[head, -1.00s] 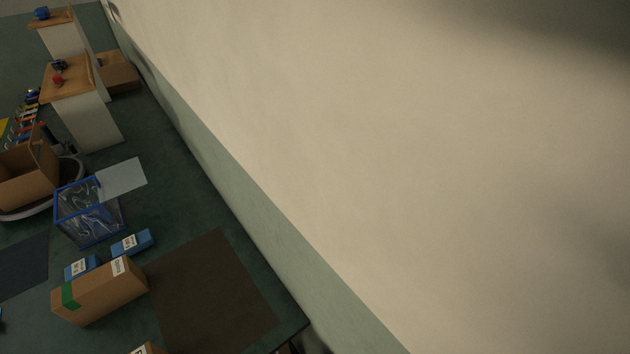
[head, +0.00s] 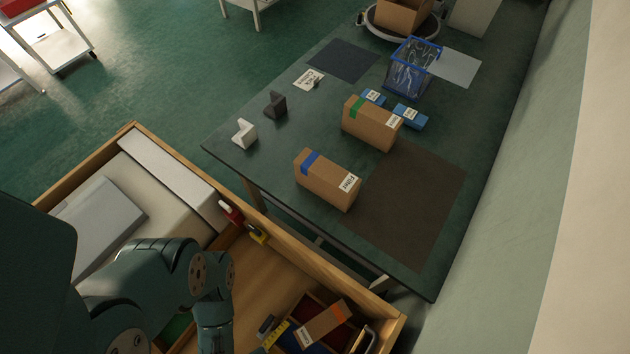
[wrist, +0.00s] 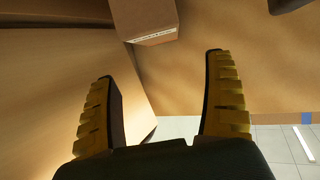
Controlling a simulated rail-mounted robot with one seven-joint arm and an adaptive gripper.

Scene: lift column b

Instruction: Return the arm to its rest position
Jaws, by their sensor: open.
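My gripper (wrist: 160,66) is open in the wrist view, with two yellow ribbed fingers spread apart and nothing between them. A brown box-like thing (wrist: 143,16) with a pale label strip shows at the top, beyond the fingertips. Tan panel-like surfaces (wrist: 190,80) fill much of that view. In the head view, my dark green arm (head: 150,290) reaches over a wooden-walled bin at the lower left. I cannot make out my gripper in the head view.
The wooden bin (head: 330,262) holds a white box (head: 165,175) and a small carton (head: 322,322). A dark green table (head: 235,160) stands beside it with two brown cartons (head: 372,122), a blue-framed basket (head: 413,64) and small blocks.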

